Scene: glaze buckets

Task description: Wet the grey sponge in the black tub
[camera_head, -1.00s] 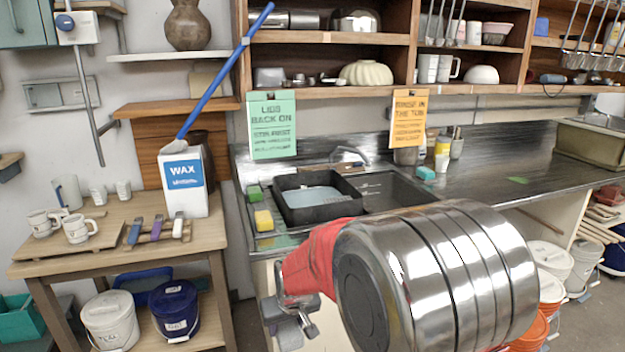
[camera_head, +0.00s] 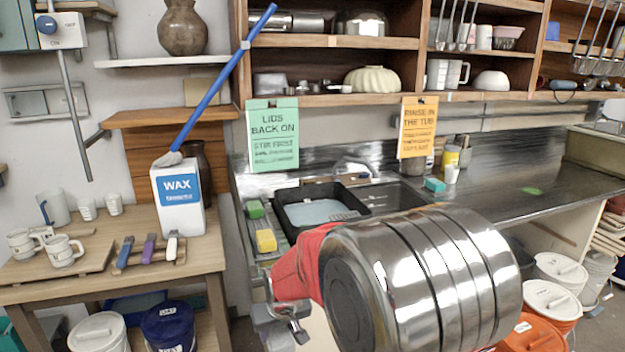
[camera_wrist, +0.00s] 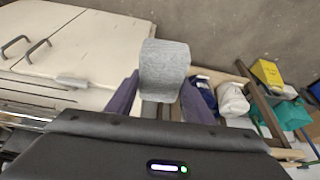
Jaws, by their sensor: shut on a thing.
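The grey sponge (camera_wrist: 164,66) is held upright between the purple fingers of my gripper (camera_wrist: 160,98) in the wrist view. In the head view my gripper (camera_head: 283,322) is low, in front of the counter and below the tub; the arm hides part of it, and the sponge is hard to make out there. The black tub (camera_head: 281,213) sits at the left of the counter with pale bluish water (camera_head: 318,211) in it. The sponge is well apart from the tub.
A green sponge (camera_head: 255,209) and a yellow sponge (camera_head: 266,240) lie left of the tub. A wooden table (camera_head: 130,238) with a wax box (camera_head: 180,200) and mugs stands at left. Lidded buckets (camera_head: 555,300) are at lower right. Signs hang above the counter.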

